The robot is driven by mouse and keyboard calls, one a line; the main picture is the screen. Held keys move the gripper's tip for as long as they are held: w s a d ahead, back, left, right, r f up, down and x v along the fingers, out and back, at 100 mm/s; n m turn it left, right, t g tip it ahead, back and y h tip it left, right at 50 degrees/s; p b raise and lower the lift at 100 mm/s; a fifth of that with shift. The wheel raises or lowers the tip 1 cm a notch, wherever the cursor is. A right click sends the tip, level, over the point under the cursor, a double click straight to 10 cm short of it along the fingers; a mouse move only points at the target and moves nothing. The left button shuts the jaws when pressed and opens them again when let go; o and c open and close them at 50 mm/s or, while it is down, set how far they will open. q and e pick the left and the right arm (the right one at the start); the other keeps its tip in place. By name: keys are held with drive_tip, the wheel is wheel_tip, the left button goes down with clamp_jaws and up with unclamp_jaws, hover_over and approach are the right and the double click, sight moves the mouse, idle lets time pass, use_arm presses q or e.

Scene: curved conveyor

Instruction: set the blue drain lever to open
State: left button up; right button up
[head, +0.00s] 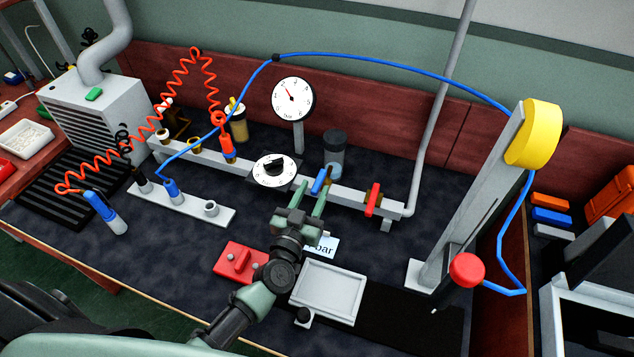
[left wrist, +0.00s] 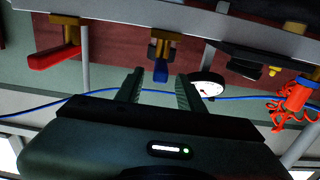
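The blue drain lever (head: 319,182) sits on a brass valve on the grey manifold pipe, right of the dial knob. It also shows in the left wrist view (left wrist: 160,73), hanging from its brass fitting. My left gripper (head: 310,200) is open and empty, just in front of the blue lever. In the left wrist view its two fingers (left wrist: 160,82) stand either side of the lever in the picture. The lever's tip appears near the gap between the fingertips; I cannot tell whether they touch. My right gripper is not in view.
A red lever (head: 373,199) is right of the blue one, on the same pipe. A black-and-white dial (head: 274,170) is to the left, with a gauge (head: 293,99) behind. A red block (head: 240,262) and a pale tray (head: 328,291) lie near my arm.

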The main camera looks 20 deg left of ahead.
sight(319, 182)
use_arm(q)
drive_tip(key=shift+w, duration=1.1)
drive_tip(key=shift+w+d, duration=0.1)
drive_tip(key=shift+w, duration=0.15)
clamp_jaws()
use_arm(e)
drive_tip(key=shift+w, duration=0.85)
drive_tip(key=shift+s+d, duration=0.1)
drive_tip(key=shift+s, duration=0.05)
